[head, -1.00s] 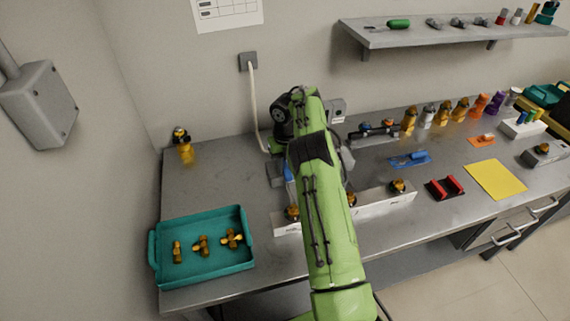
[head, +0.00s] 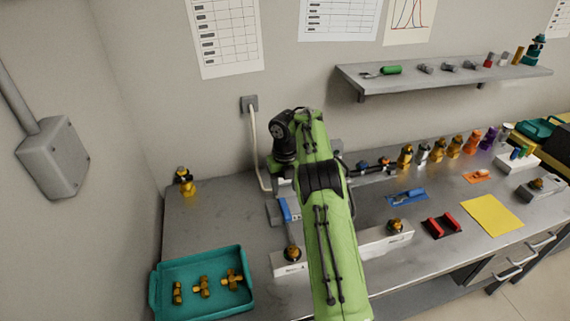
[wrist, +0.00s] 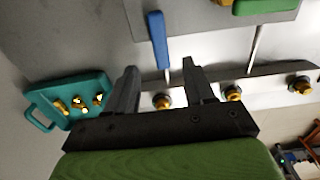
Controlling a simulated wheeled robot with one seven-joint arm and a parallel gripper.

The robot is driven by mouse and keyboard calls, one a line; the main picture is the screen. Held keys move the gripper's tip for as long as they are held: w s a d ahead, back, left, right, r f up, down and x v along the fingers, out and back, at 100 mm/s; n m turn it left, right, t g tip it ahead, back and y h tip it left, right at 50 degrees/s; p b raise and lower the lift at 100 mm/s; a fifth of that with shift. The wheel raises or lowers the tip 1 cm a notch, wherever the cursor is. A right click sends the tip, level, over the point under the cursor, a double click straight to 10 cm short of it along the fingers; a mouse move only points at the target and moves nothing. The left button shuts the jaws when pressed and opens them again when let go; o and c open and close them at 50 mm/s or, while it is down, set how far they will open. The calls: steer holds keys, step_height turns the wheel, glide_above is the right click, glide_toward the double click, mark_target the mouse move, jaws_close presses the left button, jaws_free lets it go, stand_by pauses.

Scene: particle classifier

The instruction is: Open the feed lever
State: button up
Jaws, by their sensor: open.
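In the wrist view, a lever with a blue handle (wrist: 158,32) and a metal rod lies beyond my fingertips, between the lines of the two fingers. A second lever with a green handle (wrist: 265,5) is at the top right, partly cut off. I cannot tell which one is the feed lever. My gripper (wrist: 160,66) is open, with nothing seen between its fingers. It appears apart from the blue handle. In the head view, the blue part (head: 284,210) shows left of my green arm; the arm hides my gripper and much of the device behind it.
A white rail (head: 385,241) with brass fittings stands in front of the device. A teal tray (head: 246,293) with brass fittings sits at the left. Bottles, a yellow sheet (head: 491,214) and a red holder (head: 440,225) are at the right. A shelf (head: 450,80) hangs above.

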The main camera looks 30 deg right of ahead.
step_height(320, 180, up, 7)
steer(key=p, duration=0.2)
steer(key=shift+r+p, duration=0.15)
steer(key=shift+p, duration=0.2)
